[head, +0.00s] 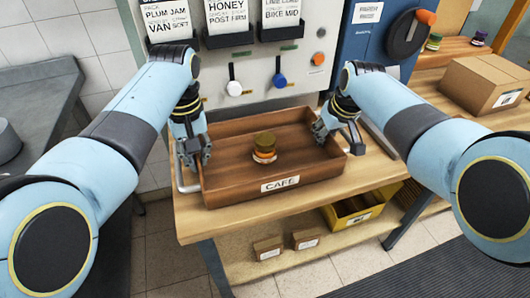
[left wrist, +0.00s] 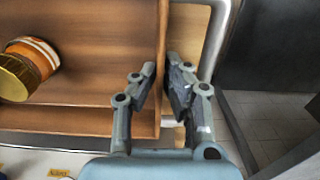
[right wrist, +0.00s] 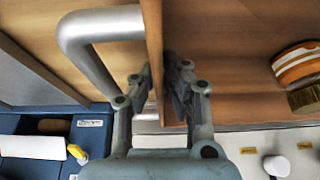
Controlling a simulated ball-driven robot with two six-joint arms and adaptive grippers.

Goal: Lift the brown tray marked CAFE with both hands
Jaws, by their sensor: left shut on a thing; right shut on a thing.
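The brown wooden tray (head: 225,187) has a white CAFE label on its front wall and appears to rest on the wooden table. A silver handle shows at its left end (left wrist: 215,40) and its right end (right wrist: 95,65). A jar (head: 264,147) with a gold lid and an orange-and-white band stands inside. My left gripper (head: 203,158) is shut on the tray's left side wall, one finger on each side, as the left wrist view (left wrist: 162,88) shows. My right gripper (head: 328,128) is shut on the right side wall, also seen in the right wrist view (right wrist: 158,85).
The table (head: 290,200) has a narrow bare strip in front of the tray. A dispenser panel (head: 262,75) with knobs stands close behind. A yellow bin (head: 350,213) and small boxes (head: 305,238) sit on the lower shelf. A cardboard box (head: 485,85) stands at the right.

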